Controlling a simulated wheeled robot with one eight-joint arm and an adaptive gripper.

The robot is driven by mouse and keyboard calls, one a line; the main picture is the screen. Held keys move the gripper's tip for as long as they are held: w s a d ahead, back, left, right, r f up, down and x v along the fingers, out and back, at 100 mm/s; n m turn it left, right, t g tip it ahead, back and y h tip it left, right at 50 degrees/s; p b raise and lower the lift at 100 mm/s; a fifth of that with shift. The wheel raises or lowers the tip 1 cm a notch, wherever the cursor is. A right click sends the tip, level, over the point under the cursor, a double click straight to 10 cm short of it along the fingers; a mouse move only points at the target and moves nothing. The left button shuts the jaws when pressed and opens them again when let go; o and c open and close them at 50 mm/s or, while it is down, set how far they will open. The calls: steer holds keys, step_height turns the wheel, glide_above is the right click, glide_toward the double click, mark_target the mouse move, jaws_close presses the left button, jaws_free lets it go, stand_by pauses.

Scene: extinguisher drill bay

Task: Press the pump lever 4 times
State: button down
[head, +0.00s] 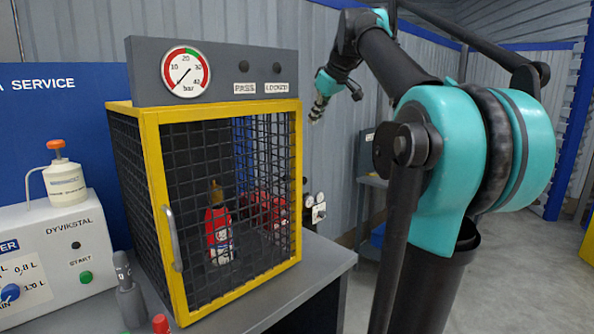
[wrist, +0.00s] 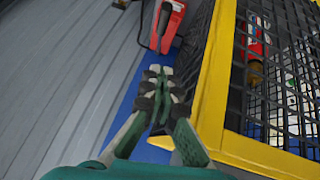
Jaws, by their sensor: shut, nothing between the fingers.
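A red device (wrist: 168,22) with a dark bar along it, which may be the pump and its lever, is at the top of the wrist view. In the head view a red shape (head: 268,207) shows through the mesh at the cage's right; I cannot tell its lever there. My gripper (head: 318,112) is raised to the right of the cage in the head view, apart from everything. In the wrist view my gripper (wrist: 160,88) has its fingers together, empty, with the red device beyond the fingertips.
A yellow-framed mesh cage (head: 152,150) holds a red extinguisher (head: 218,235) and carries a pressure gauge (head: 185,72) near its low end. Small gauges (head: 314,205) stand at the cage's right. A filling machine (head: 60,255) is at left. Floor (head: 540,270) is clear at right.

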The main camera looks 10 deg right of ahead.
steer(key=shift+f, duration=0.1)
steer(key=x, duration=0.7)
steer(key=d+x, duration=0.1)
steer(key=x, duration=0.6)
steer(key=s+f+x, duration=0.1)
steer(key=x, duration=0.7)
steer(key=shift+s+d+f, duration=0.1)
steer(key=shift+d+f, duration=0.15)
steer(key=shift+f, duration=0.4)
